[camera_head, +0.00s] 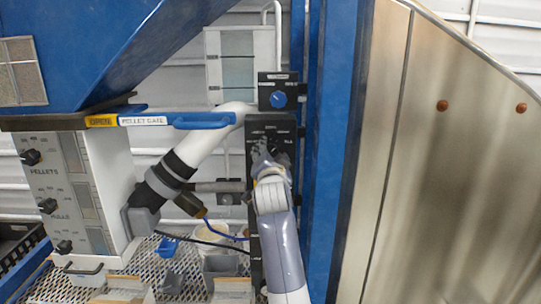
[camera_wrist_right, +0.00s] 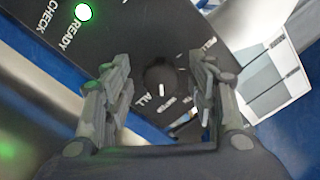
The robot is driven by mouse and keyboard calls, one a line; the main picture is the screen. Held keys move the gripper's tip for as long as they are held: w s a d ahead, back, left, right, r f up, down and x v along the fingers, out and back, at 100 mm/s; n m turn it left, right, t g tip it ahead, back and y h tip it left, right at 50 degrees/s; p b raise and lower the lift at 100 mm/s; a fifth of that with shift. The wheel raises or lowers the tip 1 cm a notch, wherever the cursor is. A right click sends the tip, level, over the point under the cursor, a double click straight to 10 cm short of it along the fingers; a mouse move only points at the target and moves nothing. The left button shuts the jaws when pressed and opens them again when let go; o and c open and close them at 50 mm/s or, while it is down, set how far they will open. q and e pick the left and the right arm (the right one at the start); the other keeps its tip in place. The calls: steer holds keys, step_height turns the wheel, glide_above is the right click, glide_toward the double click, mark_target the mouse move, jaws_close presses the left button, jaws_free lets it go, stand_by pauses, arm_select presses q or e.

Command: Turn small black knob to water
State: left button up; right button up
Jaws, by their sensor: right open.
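The small black knob (camera_wrist_right: 160,76) is round and sits on a dark panel (camera_wrist_right: 120,35) in the right wrist view. A short white mark shows on its lower part. Small white labels ring it; one reads "ALL", and the others are too small or turned to read. My right gripper (camera_wrist_right: 161,72) is open, with one finger on each side of the knob; I cannot tell whether they touch it. In the head view my right gripper (camera_head: 268,150) is in front of the tall black panel (camera_head: 256,125) and mostly hides the knob. My left gripper is not in view.
A blue knob (camera_head: 278,99) sits on a small box just above. A blue post (camera_head: 335,130) and a metal sheet (camera_head: 460,160) stand to the right. A thick white pipe (camera_head: 205,145) and a control box (camera_head: 65,190) with black knobs are left. Containers (camera_head: 222,266) lie below.

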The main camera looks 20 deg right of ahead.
step_height(320, 180, up, 9)
steer(key=shift+a+r, duration=0.2)
steer(key=shift+r, duration=0.3)
steer(key=shift+d, duration=0.2)
